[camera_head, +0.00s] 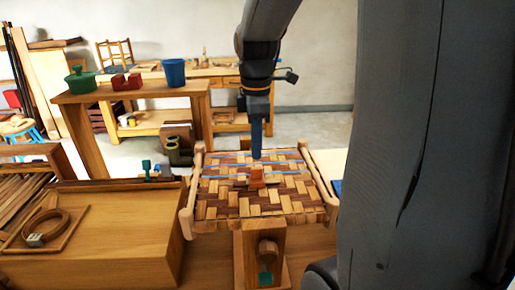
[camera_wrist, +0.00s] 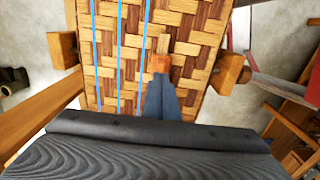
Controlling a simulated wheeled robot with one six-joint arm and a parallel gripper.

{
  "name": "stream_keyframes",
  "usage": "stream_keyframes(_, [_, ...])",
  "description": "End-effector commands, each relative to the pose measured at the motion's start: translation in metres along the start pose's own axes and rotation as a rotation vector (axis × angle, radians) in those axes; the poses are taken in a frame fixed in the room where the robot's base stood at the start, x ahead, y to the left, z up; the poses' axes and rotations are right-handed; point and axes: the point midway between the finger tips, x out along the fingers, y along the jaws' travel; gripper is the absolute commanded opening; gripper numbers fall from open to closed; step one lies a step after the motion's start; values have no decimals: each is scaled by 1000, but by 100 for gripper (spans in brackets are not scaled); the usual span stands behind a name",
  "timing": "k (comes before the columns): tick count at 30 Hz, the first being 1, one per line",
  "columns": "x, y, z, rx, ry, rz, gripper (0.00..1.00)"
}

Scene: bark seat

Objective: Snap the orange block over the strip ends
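The orange block (camera_head: 257,176) is at the tips of my gripper (camera_head: 256,156), low over the woven bark seat (camera_head: 290,203). In the wrist view the block (camera_wrist: 160,63) sits at the fingertips (camera_wrist: 160,76), which are close together and appear shut on it. A light strip piece (camera_wrist: 163,44) shows just beyond the block. I cannot tell whether the block touches the weave or covers any strip ends. Blue lines (camera_wrist: 119,60) run across the weave to the left of the block in the wrist view.
The seat frame has wooden corner posts (camera_head: 187,222). A wooden box bench (camera_head: 120,235) with a bark coil (camera_head: 45,226) stands at left. A table behind holds a green pot (camera_head: 80,81), a red block (camera_head: 126,82) and a blue cup (camera_head: 174,73).

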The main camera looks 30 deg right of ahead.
Motion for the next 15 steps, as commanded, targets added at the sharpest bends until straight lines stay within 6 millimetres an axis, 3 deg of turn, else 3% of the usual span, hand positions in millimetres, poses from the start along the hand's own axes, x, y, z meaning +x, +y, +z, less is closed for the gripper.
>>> stream_keyframes(15, [-48, 0, 0, 0, 0, 0, 0])
